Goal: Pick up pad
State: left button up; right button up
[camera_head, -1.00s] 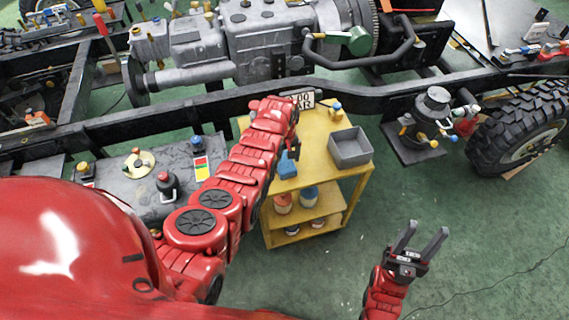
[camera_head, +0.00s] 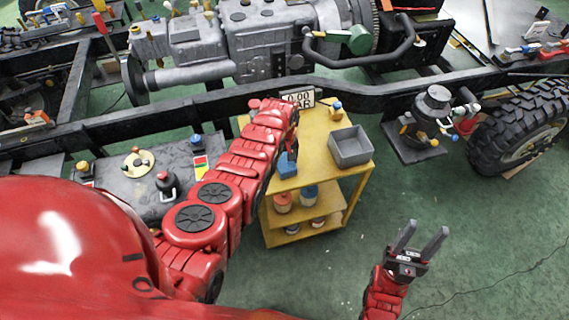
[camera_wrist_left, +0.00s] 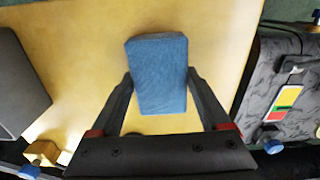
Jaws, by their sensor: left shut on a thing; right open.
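The pad is a small blue block (camera_head: 288,165). In the left wrist view the pad (camera_wrist_left: 158,75) sits between the two dark fingers of my left gripper (camera_wrist_left: 160,82), which is shut on it. In the head view my left gripper (camera_head: 291,150) is at the left part of the yellow cart's top and is partly hidden by my red arm. I cannot tell whether the pad still touches the cart top. My right gripper (camera_head: 419,242) is open and empty, over the floor to the right of the cart.
A tyre (camera_head: 520,128) stands at right. Green floor is clear at lower right.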

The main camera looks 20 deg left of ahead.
aim_at(283, 173)
pick_arm(q)
jog(key=shift+r, duration=0.15)
jog(key=shift+r, duration=0.85)
jog(key=shift+s+d+r+b, duration=0.1)
jog(key=shift+s+r+b, duration=0.25)
jog(key=shift+r, duration=0.35)
jog(key=s, duration=0.2)
jog(key=s+d+b, duration=0.1)
jog(key=s, duration=0.1)
jog(key=shift+s+r, duration=0.1)
jog(key=shift+r, duration=0.05)
jog(key=s+d+r+p, duration=0.1)
jog(key=s+d+p, duration=0.1)
jog(key=s+p, duration=0.5)
jog(key=shift+s+d+r+p, duration=0.15)
jog(key=shift+s+p, duration=0.25)
jog(key=shift+s, duration=1.5)
